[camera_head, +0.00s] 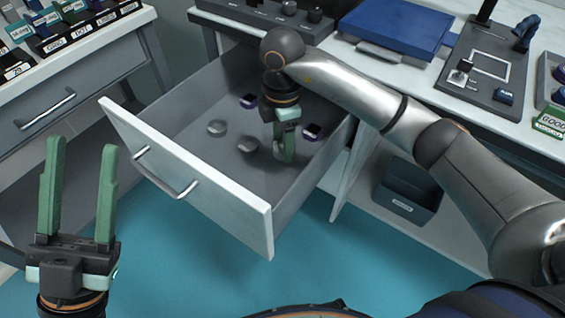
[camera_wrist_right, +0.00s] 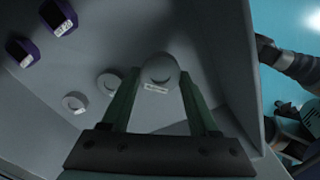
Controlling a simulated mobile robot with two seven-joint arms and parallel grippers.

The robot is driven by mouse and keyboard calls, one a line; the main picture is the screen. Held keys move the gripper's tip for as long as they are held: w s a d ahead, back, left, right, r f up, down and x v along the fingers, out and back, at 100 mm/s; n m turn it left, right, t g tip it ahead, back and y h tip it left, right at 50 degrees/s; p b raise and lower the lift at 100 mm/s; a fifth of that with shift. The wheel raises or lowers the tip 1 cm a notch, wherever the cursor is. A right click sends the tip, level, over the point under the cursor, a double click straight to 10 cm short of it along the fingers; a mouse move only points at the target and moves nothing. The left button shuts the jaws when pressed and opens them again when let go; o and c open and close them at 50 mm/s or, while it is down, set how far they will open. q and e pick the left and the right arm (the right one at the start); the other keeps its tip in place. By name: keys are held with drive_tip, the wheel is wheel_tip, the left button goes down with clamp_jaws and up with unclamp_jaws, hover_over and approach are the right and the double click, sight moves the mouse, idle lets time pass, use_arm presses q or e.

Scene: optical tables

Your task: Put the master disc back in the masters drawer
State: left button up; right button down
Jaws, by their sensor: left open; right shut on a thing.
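The masters drawer (camera_head: 225,208) is pulled open below the middle bench. My right gripper (camera_head: 284,154) reaches down inside it. In the right wrist view it is shut on a grey disc with a small white label (camera_wrist_right: 157,68), taken to be the master disc. The label is too small to read. The fingers mostly hide this disc in the head view, and I cannot tell whether it touches the drawer floor. Two other grey discs (camera_head: 217,127) (camera_head: 247,144) lie on the drawer floor to the left. My left gripper (camera_head: 81,146) is open and empty, left of the drawer.
Two dark purple boxes (camera_head: 249,101) (camera_head: 312,132) are also in the drawer. A dark open bin (camera_head: 407,192) stands on the shelf to the right. A blue case (camera_head: 395,28) and a grey fixture plate (camera_head: 480,65) occupy the bench top.

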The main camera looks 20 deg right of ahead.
sight(282, 169)
wheel_tip(282, 169, down, 6)
drive_tip(key=shift+f+b, duration=0.1)
drive_tip(key=shift+b, duration=0.85)
drive_tip(key=shift+f, duration=0.15)
drive_tip(key=shift+c, duration=0.7)
unclamp_jaws()
wheel_tip(282, 169, up, 11)
drive_tip(key=p, duration=0.4)
drive_tip(key=shift+r, duration=0.75)
